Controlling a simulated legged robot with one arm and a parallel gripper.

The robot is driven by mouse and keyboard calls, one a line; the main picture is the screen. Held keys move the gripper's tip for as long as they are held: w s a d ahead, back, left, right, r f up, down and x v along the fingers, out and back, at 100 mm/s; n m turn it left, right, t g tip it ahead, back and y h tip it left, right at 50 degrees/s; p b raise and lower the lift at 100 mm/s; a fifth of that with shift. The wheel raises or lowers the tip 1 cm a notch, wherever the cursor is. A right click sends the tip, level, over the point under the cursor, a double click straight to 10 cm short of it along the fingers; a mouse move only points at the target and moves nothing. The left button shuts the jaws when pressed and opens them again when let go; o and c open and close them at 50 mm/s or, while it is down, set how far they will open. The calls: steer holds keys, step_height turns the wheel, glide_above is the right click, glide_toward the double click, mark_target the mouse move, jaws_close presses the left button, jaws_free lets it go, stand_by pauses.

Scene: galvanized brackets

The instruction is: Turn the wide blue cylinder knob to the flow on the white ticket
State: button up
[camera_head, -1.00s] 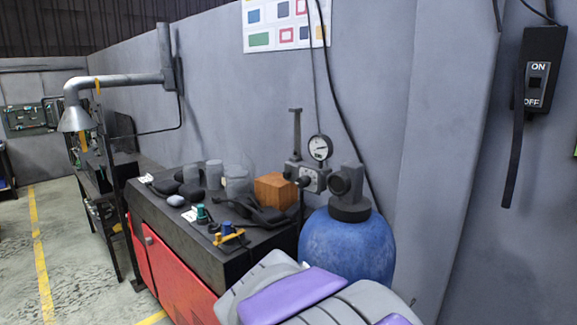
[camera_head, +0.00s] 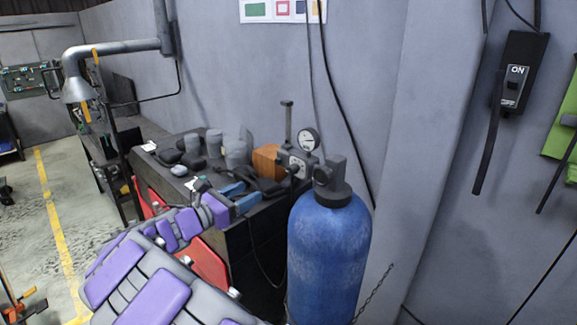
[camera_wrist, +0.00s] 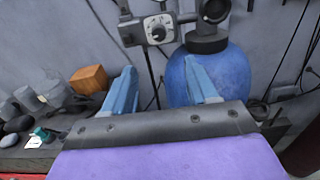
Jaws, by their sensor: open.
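The wide blue cylinder (camera_head: 329,250) stands upright by the wall at the bench's right end; it also shows in the wrist view (camera_wrist: 232,75). Its dark valve head (camera_head: 330,180) is on top. Beside it, a grey regulator box (camera_head: 297,161) carries a round gauge (camera_head: 309,139). In the wrist view a small dark knob (camera_wrist: 158,32) sits on its pale, marked dial face. My gripper (camera_head: 241,195) is open and empty, below and in front of the dial, touching nothing visible (camera_wrist: 160,80). Small white tickets lie on the bench (camera_head: 172,188) (camera_wrist: 34,142); their writing is unreadable.
The dark bench (camera_head: 262,212) holds an orange-brown block (camera_head: 265,160), grey cylinders (camera_head: 214,143) and dark rounded pieces. A cable hangs down the wall behind the regulator. A chain (camera_head: 374,292) hangs right of the cylinder.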

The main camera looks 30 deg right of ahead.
mark_target(289, 171)
steer(key=p+x, duration=0.1)
steer(key=x, duration=1.5)
steer(key=shift+w+d+f+p, duration=0.15)
steer(key=shift+d+p, duration=0.05)
steer(key=shift+p, duration=0.2)
steer(key=shift+a, duration=0.7)
steer(key=shift+c, duration=0.3)
steer(key=shift+d, duration=0.55)
steer(key=c, duration=1)
